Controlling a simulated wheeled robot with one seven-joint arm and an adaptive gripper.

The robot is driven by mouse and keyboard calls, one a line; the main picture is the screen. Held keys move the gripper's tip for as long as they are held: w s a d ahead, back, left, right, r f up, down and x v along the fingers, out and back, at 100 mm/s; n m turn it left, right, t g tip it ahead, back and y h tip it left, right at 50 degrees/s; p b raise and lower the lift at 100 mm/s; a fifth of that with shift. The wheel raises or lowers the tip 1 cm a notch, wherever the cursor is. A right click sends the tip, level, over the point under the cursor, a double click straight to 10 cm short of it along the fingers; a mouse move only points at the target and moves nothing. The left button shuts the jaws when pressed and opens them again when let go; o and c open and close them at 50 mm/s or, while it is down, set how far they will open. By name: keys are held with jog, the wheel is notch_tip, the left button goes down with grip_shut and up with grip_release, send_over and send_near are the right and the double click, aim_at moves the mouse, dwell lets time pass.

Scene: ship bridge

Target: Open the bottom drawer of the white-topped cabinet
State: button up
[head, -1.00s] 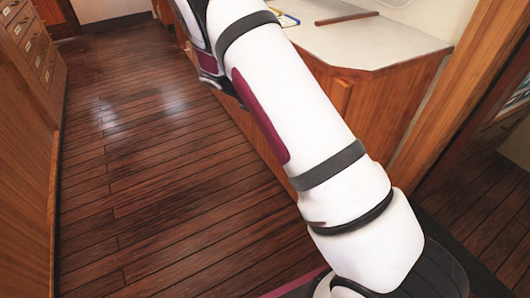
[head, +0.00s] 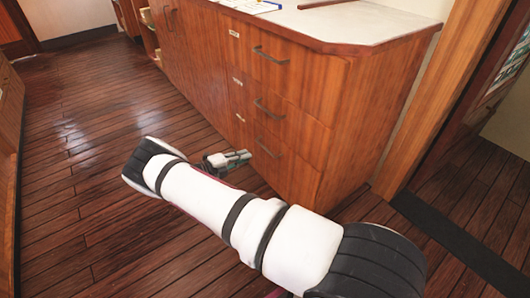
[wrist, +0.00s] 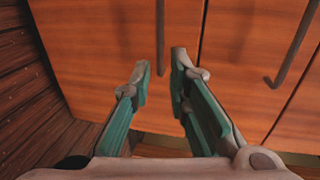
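The white-topped cabinet (head: 330,22) stands at the right in the head view. Its wooden front has three stacked drawers with dark bar handles, all shut. The bottom drawer (head: 284,168) has its handle (head: 266,148) near floor level. My gripper (head: 240,157) is low, just left of that handle. In the wrist view my gripper (wrist: 160,64) is open and empty. The bottom drawer's handle (wrist: 160,38) lines up with the gap between the fingertips; contact cannot be told. The middle drawer's handle (wrist: 295,42) is farther right.
Dark plank floor (head: 90,190) lies open to the left. A doorway with a wooden frame (head: 450,100) is right of the cabinet. A clipboard (head: 250,5) lies on the white top. Another wooden cabinet (head: 8,150) stands at the left edge.

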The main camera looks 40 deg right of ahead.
aim_at(267, 150)
jog(key=b+x, duration=0.3)
jog(key=x, duration=0.9)
jog(key=shift+d, duration=0.1)
jog(key=shift+s, duration=0.1)
grip_shut()
